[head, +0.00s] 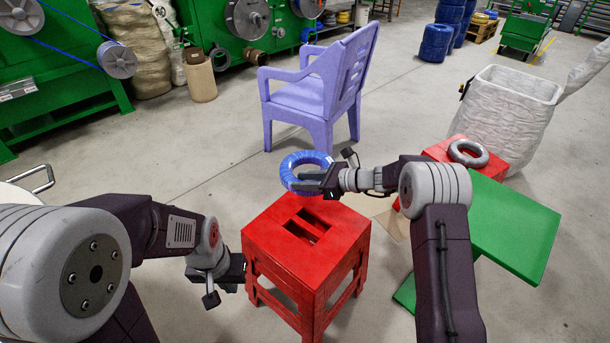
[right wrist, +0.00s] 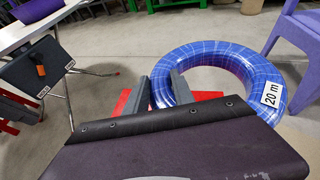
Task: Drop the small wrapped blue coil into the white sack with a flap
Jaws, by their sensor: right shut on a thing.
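The blue coil (head: 289,168) is a wrapped ring with a white label. My right gripper (head: 312,180) is shut on its near side and holds it above the red stool (head: 335,222). In the right wrist view the coil (right wrist: 262,66) sits at the fingers (right wrist: 162,92), its label reading "20 m". The white sack (head: 510,110) stands open at the right, its flap (head: 590,68) stretching out to the upper right. My left gripper (head: 238,272) hangs low beside the red stool's left side; its finger opening is not clear.
A purple chair (head: 315,92) stands behind the coil. A second red stool (head: 440,150) bears a grey coil (head: 468,153) in front of the sack. Open floor shows between chair and sack.

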